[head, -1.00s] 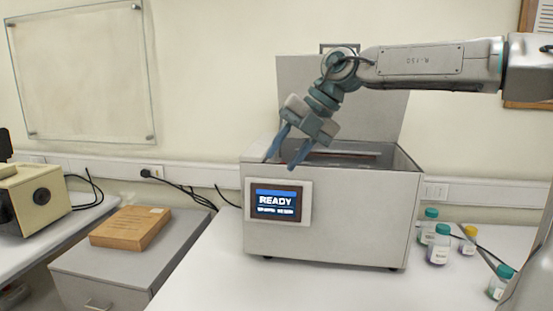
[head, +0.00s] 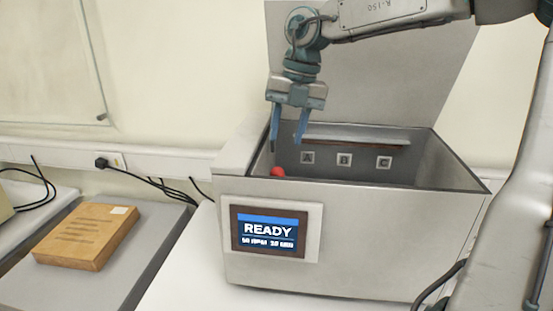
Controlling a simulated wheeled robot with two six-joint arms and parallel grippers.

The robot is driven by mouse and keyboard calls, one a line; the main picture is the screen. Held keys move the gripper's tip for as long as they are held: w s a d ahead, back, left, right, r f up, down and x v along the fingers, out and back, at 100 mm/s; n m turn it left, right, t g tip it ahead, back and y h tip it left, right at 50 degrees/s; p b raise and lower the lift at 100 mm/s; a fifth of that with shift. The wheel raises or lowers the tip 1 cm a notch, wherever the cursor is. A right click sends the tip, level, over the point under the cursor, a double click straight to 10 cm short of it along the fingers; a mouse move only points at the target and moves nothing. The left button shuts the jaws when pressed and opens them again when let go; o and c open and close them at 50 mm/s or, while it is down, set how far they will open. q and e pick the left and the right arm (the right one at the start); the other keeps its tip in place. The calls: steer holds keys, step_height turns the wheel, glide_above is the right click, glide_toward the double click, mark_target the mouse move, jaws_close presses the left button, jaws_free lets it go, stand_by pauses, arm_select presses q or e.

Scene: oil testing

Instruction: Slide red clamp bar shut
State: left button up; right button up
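The grey testing machine (head: 380,235) stands on the white bench with its lid (head: 390,75) raised. Its screen (head: 268,232) reads READY. Inside the box, a row of marks A, B and C shows on the back wall under a brownish bar (head: 350,139). A small red rounded part (head: 277,171), perhaps the end of the clamp bar, shows at the left inside the box; the rest is hidden by the front wall. My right gripper (head: 287,146) points down just above the red part, its blue fingers apart and nothing visible between them. My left gripper is not in view.
A brown box (head: 86,236) lies on the grey cabinet to the left. Black cables (head: 165,186) run along the wall behind the bench. The machine's walls and raised lid surround my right gripper closely.

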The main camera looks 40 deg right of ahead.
mark_target(278, 168)
steer(key=shift+s+a+f+p, duration=0.3)
steer(key=shift+s+a+f, duration=0.05)
steer(key=shift+a+f, duration=0.25)
steer(key=shift+s+a+f+p, duration=0.3)
steer(key=shift+a+f, duration=0.2)
steer(key=shift+a, duration=0.05)
steer(key=f, duration=0.2)
steer(key=w+f+p, duration=0.1)
steer(key=f, duration=0.3)
steer(key=shift+w+d+f, duration=0.1)
steer(key=shift+w, duration=0.25)
steer(key=shift+s+a+f+p, duration=0.2)
steer(key=shift+a+f+p, duration=0.2)
steer(key=shift+f, duration=0.1)
steer(key=shift+w+d+f, duration=0.1)
